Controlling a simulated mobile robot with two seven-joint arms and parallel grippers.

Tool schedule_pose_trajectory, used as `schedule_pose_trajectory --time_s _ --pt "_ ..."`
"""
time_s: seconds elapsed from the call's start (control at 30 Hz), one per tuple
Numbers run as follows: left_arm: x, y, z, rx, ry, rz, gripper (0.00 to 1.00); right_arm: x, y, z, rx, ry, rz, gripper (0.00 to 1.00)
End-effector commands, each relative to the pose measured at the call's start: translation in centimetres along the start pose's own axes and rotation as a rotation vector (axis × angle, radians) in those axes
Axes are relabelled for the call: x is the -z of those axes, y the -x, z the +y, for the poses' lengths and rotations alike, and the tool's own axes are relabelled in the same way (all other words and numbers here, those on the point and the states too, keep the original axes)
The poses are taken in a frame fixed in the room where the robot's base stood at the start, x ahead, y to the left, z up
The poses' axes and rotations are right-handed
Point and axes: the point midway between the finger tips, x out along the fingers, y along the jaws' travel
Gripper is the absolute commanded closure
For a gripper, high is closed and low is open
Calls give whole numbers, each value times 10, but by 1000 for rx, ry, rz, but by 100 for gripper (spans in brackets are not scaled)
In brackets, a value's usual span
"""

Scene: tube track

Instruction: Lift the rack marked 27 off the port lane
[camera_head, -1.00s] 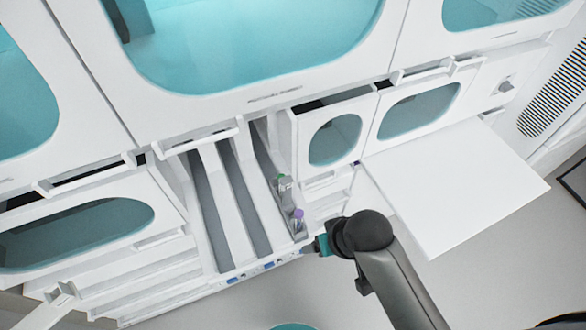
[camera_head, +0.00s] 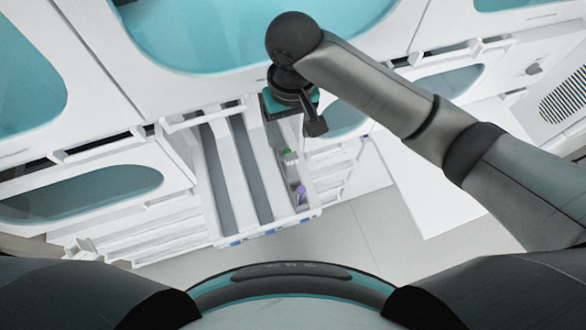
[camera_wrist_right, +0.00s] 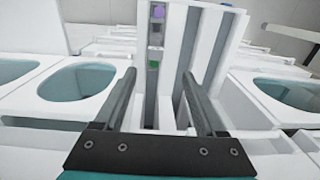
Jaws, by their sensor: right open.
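A small grey rack (camera_head: 298,178) with a green-capped tube and a purple-capped tube stands in the rightmost lane of the track (camera_head: 231,173). It also shows in the right wrist view (camera_wrist_right: 155,38), where the purple cap is farther away and the green cap nearer. Its number is too small to read. My right gripper (camera_wrist_right: 159,76) is open and empty, its fingers pointing along the lanes. The rack's green-capped end shows between and just beyond the fingertips, apart from them. In the head view the right gripper (camera_head: 291,112) is above the lanes' back end. My left gripper is not in view.
Two other grey lanes (camera_head: 249,170) look empty. White cabinets with teal windows (camera_head: 85,192) flank the track, and a large windowed panel (camera_head: 200,50) rises behind. A white shelf (camera_head: 440,190) is at the right. Open floor (camera_head: 345,240) lies in front.

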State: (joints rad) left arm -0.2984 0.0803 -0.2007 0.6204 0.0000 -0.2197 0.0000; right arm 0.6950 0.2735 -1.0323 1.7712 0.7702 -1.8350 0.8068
Motion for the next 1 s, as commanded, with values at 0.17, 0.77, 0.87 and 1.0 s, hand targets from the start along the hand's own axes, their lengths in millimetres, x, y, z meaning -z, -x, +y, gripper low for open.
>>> schedule_pose_trajectory --time_s 0.17,0.77,0.87,1.0 --pt "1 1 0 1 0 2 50 1 0 7 -36 -13 -18 28" --pt "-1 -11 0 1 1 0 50 0 -94 10 -35 -12 -15 28" --pt "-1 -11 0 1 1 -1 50 0 -101 9 -35 -11 -16 28" --pt "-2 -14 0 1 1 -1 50 -1 -121 8 -36 -12 -18 28"
